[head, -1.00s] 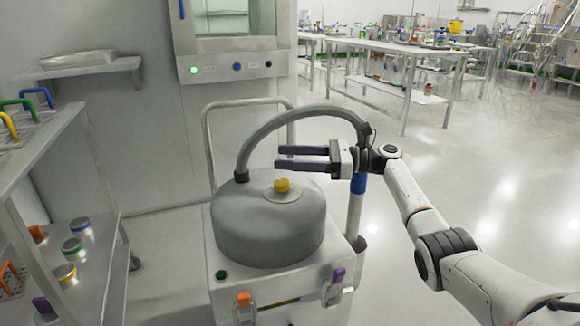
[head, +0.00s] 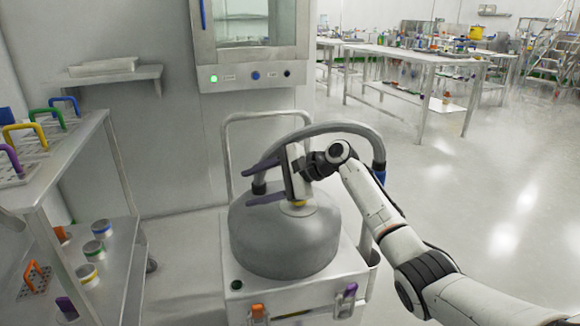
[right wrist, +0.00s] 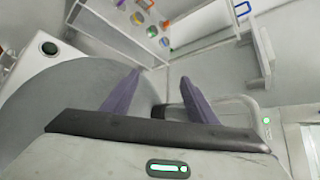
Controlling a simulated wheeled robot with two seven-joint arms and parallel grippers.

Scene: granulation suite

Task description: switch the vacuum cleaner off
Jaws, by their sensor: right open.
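The vacuum cleaner has a grey domed top (head: 285,245) on a white boxy base (head: 335,285), and a grey hose (head: 345,128) arches behind. A yellow knob (head: 298,207) on the dome is partly hidden by my right gripper. A dark green round button (head: 236,285) sits at the base's front left corner; it also shows in the right wrist view (right wrist: 49,48). My right gripper (head: 247,186) is open and empty, over the dome's upper left side, its fingers pointing left. In the right wrist view its purple fingers (right wrist: 160,82) are spread beside the dome. My left gripper is out of view.
A steel rack (head: 75,145) with coloured handles and jars stands at the left. A wall cabinet (head: 250,75) with a lit green button is behind the cleaner, and a push handle (head: 226,150) rises there. The floor at the right is clear.

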